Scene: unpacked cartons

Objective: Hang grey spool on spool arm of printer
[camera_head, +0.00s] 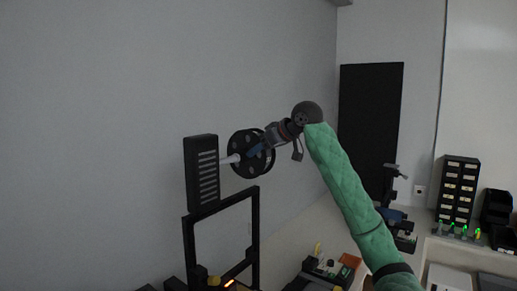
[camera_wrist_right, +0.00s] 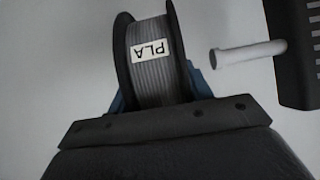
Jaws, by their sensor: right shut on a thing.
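The grey spool (camera_head: 238,140) has black flanges and grey filament; its white PLA label faces the camera in the right wrist view (camera_wrist_right: 149,75). My right gripper (camera_head: 262,148) is shut on the spool, with blue fingers (camera_wrist_right: 193,85) at both sides of it. The printer's spool arm (camera_head: 230,159) is a pale rod that sticks out from a slotted black box (camera_head: 202,173) on top of the printer frame (camera_head: 188,240). In the right wrist view the rod's free end (camera_wrist_right: 215,59) is beside the spool, with a gap between them. My left gripper is not in view.
A black panel (camera_head: 370,110) stands at the back wall. A drawer cabinet (camera_head: 457,190) and small items stand on a bench at the right. Another device (camera_head: 325,268) is at the bottom. The air around the spool is clear except for the rod and box.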

